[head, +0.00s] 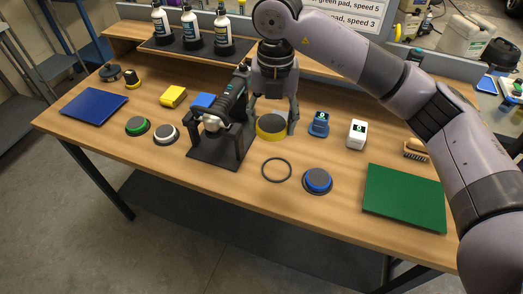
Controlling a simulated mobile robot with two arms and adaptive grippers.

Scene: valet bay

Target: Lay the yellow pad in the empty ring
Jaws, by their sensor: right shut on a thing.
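The yellow pad (270,128), yellow with a dark top, is at the middle of the table. My right gripper (273,117) reaches down over it from behind and is shut on it. A finger shows at the pad's right side; the other is partly hidden. I cannot tell whether the pad touches the table. The empty ring (264,172), a thin dark hoop, lies flat on the wood in front of the pad, apart from it. Bare wood shows inside it. My left gripper is not in view.
A polisher on a black stand (213,150) stands close left of the pad. A blue pad (317,180) lies right of the ring. Green (138,125) and white (165,133) pads lie left. A blue device (318,123), white device (356,135) and green mat (403,198) are right.

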